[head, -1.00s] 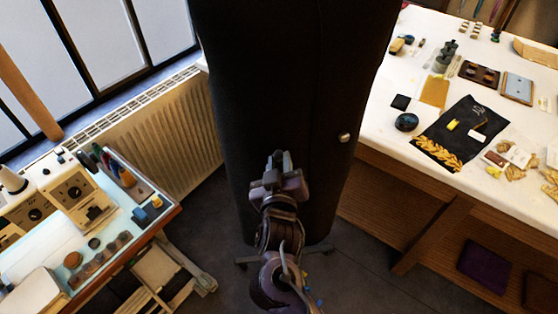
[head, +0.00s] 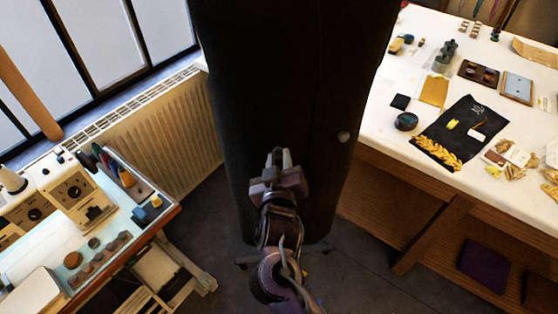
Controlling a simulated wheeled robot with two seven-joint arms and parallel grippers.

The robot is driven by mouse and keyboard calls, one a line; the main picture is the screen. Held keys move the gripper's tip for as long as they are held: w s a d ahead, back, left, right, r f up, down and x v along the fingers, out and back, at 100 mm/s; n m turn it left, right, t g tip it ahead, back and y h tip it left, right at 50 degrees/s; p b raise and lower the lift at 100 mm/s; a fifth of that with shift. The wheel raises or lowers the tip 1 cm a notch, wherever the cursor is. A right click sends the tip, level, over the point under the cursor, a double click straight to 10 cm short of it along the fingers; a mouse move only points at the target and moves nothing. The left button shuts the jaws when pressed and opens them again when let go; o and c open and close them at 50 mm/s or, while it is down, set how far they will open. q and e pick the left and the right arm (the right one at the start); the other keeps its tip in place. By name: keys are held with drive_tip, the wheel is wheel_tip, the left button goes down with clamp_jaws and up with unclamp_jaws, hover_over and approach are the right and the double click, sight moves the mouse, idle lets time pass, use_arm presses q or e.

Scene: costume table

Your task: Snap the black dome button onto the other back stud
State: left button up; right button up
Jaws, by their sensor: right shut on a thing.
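A tall black garment (head: 290,75) hangs upright in the middle of the head view. One small round grey metal stud (head: 343,137) shows on its right side. My right gripper (head: 279,155) is against or just in front of the black cloth, left of this stud and slightly lower. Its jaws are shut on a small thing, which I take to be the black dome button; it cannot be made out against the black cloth. No second stud is visible; the gripper may cover that spot. My left gripper is not in view.
A white table (head: 385,120) on the right carries a black cloth (head: 440,133), a dark round tin (head: 406,121) and small parts. A workbench (head: 130,215) with tools stands at the left, near a radiator (head: 165,130). Open floor lies around the garment's base.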

drive_tip(key=shift+w, duration=0.2)
drive_tip(key=o, duration=1)
drive_tip(key=shift+o, duration=0.3)
drive_tip(key=o, duration=0.4)
drive_tip(key=shift+o, duration=0.2)
drive_tip(key=shift+s+d+p, duration=0.1)
drive_tip(key=shift+s+p, duration=0.9)
drive_tip(key=shift+s, duration=0.65)
drive_tip(key=s+p, duration=0.2)
drive_tip(key=s, duration=0.2)
drive_tip(key=shift+s+d, duration=0.15)
drive_tip(key=shift+s, duration=0.2)
